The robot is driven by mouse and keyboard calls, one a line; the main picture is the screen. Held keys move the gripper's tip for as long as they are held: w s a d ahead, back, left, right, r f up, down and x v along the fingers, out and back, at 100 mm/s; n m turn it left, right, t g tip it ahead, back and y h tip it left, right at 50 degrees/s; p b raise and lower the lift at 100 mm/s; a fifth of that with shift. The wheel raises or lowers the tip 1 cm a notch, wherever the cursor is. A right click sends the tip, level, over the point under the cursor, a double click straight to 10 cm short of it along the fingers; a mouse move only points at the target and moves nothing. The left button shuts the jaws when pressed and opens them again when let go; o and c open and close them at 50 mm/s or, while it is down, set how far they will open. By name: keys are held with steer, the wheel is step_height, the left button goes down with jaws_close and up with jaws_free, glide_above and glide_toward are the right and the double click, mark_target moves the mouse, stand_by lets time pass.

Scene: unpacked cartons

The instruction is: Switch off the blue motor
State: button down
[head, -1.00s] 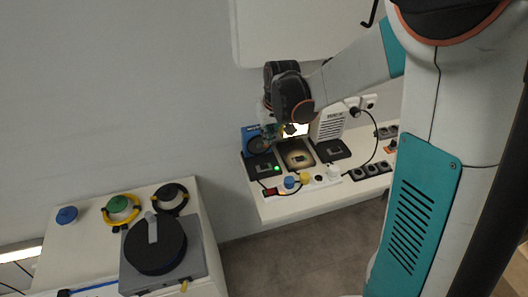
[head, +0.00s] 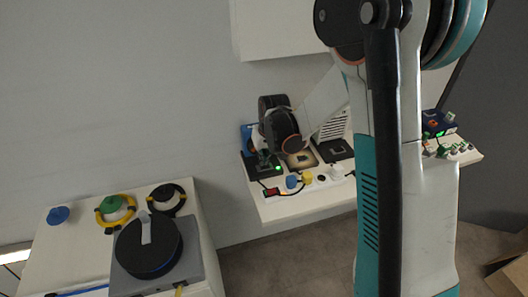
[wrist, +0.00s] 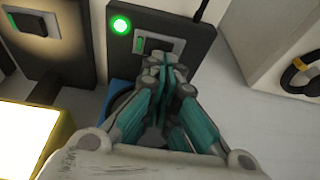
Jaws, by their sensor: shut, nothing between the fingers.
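The blue motor (head: 247,136) stands at the back left of the far table, mostly hidden behind my gripper; a bit of its blue body shows in the wrist view (wrist: 119,88). In front of it lies a dark switch plate (head: 257,172) with a lit green lamp (head: 278,168). In the wrist view the lamp (wrist: 120,25) glows beside a grey-framed switch (wrist: 160,44) with a green mark. My gripper (wrist: 166,64) is shut and empty, its fingertips at the switch's near edge; I cannot tell whether they touch. It also shows in the head view (head: 268,160).
Two more switch plates lie to the right, one warmly lit (head: 301,159) and one dark (head: 334,150). A red-lit power strip (head: 272,191) with blue and yellow plugs runs along the front. A bright lit panel (wrist: 28,135) is close left of my gripper.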

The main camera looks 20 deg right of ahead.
steer(key=shift+f, duration=0.35)
steer(key=shift+a+f+b, duration=0.25)
steer(key=shift+f+b, duration=0.15)
steer(key=shift+d, duration=0.15)
